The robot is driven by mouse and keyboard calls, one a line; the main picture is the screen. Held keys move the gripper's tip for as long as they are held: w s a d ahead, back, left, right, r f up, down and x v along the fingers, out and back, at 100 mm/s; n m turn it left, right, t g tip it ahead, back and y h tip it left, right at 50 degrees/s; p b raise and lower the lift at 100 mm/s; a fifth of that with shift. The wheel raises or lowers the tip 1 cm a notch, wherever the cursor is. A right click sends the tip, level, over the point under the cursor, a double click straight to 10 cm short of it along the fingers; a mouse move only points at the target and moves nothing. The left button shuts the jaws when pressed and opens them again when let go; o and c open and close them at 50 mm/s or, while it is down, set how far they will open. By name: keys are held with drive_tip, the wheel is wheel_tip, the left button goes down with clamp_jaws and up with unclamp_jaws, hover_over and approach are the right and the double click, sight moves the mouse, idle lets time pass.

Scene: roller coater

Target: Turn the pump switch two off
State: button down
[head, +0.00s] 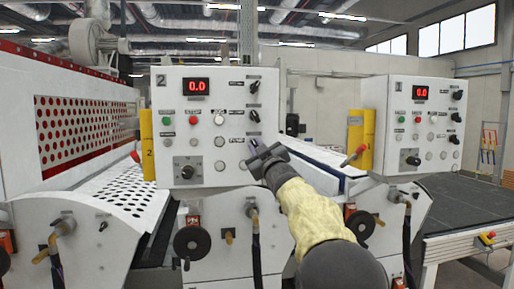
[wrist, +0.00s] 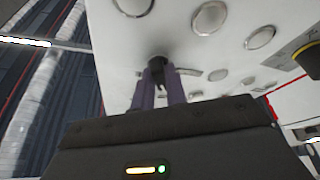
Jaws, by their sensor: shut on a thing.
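The control panel marked 2 (head: 208,105) stands in front of me in the head view. My gripper (head: 252,150) is at the lower right part of this panel. In the wrist view its two purple fingers (wrist: 159,92) are on both sides of a small black switch knob (wrist: 157,63) and shut on it. This knob is mostly hidden by my gripper in the head view. Two more black knobs, an upper one (head: 254,87) and a lower one (head: 254,116), sit above my gripper.
Panel 2 also has a red display (head: 197,86), a green button (head: 167,121), a red button (head: 193,120) and a black dial (head: 187,172). A similar panel marked 1 (head: 420,125) stands to the right. A handwheel (head: 192,244) is below panel 2.

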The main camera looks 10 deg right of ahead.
idle(0.4)
drive_tip(key=c, duration=1.4)
unclamp_jaws()
drive_tip(key=shift+c, duration=0.2)
drive_tip(key=b+v, duration=0.8)
drive_tip(key=v, duration=0.9)
drive_tip(key=shift+s+b, duration=0.2)
drive_tip(key=shift+b, duration=0.2)
